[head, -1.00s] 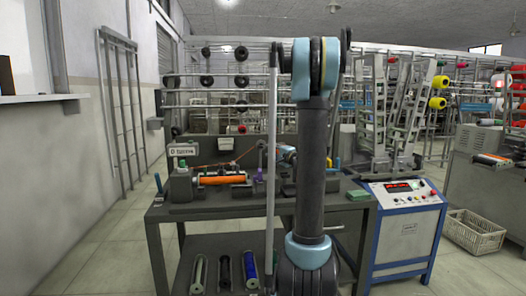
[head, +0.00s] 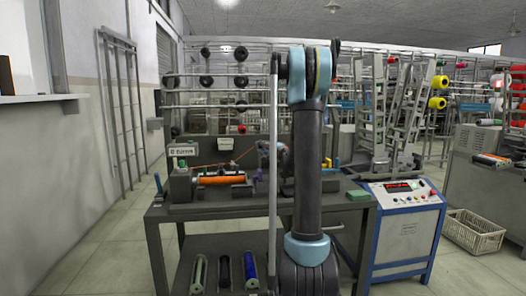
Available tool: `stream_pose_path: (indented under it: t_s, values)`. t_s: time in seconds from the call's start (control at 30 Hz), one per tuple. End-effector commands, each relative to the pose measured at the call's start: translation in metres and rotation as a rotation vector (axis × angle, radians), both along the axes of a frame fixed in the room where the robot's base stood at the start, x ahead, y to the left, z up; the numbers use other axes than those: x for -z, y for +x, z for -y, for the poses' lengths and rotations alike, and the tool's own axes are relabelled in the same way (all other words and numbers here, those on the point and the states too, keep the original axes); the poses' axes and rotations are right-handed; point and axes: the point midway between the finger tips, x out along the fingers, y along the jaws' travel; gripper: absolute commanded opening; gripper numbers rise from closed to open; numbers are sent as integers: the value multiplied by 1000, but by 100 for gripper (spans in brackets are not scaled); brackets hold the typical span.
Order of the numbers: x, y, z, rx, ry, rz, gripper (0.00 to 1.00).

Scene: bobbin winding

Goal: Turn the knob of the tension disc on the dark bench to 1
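The dark bench (head: 158,212) stands in the middle of the head view, with my arm upright in front of its right half. An orange bobbin (head: 222,180) lies level in the winder on the bench's left half. A thin reddish thread runs from the winder's left side up toward the right.
A green block (head: 358,195) lies at the bench's right end. Several spools (head: 223,272) lie on the lower shelf. A blue-white control cabinet (head: 403,235) stands close on the right, with a crate (head: 474,232) beyond it. Floor is clear at the left.

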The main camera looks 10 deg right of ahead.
Motion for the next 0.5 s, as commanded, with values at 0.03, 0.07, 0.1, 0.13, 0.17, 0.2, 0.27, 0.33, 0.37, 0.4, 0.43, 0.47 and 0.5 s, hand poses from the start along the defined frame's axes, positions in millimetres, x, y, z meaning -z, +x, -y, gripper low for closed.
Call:
stream_pose_path:
  t_s: [0.03, 0.07, 0.1, 0.13, 0.17, 0.2, 0.27, 0.33, 0.37, 0.4, 0.43, 0.47, 0.5]
  values:
    - [1, 0, -1, -1, -1, -1, 3]
    - [1, 0, -2, -1, -2, 0, 0]
    - [1, -1, -2, -2, -2, 0, 0]
    - [1, -1, -2, -2, -2, 0, 0]
    - [1, -1, -2, -2, -3, -1, 0]
    - [1, -1, -2, -2, -4, -1, 0]
    - [1, -1, -2, -2, -6, -1, 0]
    - [1, -1, -2, -2, -14, -1, 0]
    - [1, -1, -2, -2, -20, -1, 0]
    - [1, -1, -2, -2, -26, -1, 0]
    - [1, -1, -2, -2, -31, -1, 0]
    - [1, -1, -2, -3, -34, -1, 0]
    - [1, -1, -2, -3, -37, -1, 0]
